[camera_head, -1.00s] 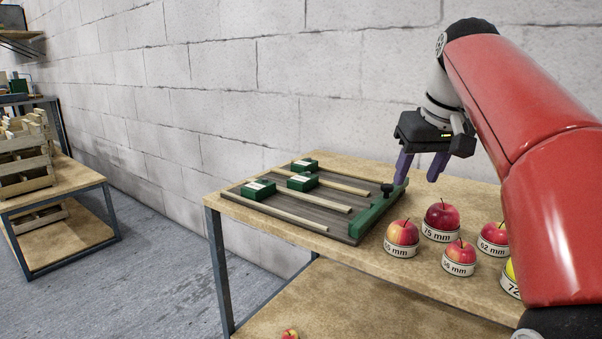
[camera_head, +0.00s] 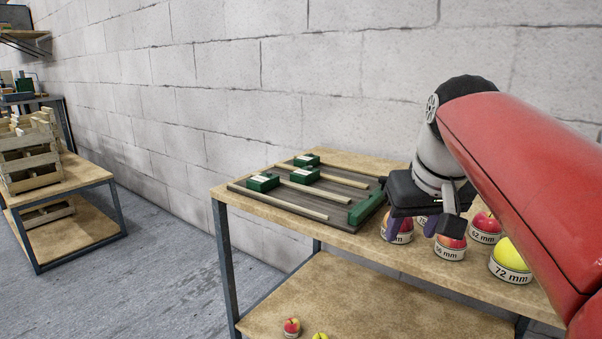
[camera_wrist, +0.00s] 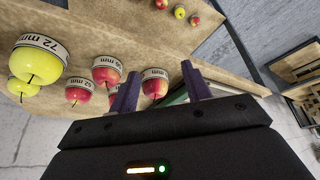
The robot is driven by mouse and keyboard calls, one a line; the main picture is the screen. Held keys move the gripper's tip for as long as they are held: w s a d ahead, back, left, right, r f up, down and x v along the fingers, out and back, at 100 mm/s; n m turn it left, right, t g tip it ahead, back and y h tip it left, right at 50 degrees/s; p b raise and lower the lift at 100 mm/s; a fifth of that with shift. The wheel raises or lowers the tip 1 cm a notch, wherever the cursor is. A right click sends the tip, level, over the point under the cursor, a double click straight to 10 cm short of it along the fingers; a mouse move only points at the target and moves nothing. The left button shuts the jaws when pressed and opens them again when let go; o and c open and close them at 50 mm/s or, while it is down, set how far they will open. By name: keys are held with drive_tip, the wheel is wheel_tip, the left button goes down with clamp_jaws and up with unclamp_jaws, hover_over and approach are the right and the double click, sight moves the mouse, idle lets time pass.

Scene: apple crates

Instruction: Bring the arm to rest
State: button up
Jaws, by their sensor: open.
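My arm reaches in from the right in the head view.
Several labelled apples stand on the bench, including a yellow-green one marked 72 mm (camera_head: 510,254). A board (camera_head: 318,203) with green blocks and wooden strips lies left of my gripper. Loose apples (camera_head: 291,325) lie on the lower shelf. A wooden crate (camera_head: 30,160) stands far left.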

drive_tip(key=s+a+f, duration=0.1)
drive_tip(key=s+f, duration=0.6)
drive_tip(key=f, duration=0.2)
drive_tip(key=s+f+m, duration=0.1)
drive_tip(key=s+f, duration=0.6)
drive_tip(key=f, duration=0.2)
drive_tip(key=shift+s+a+f+t, duration=0.3)
drive_tip(key=shift+a+f+t, duration=0.1)
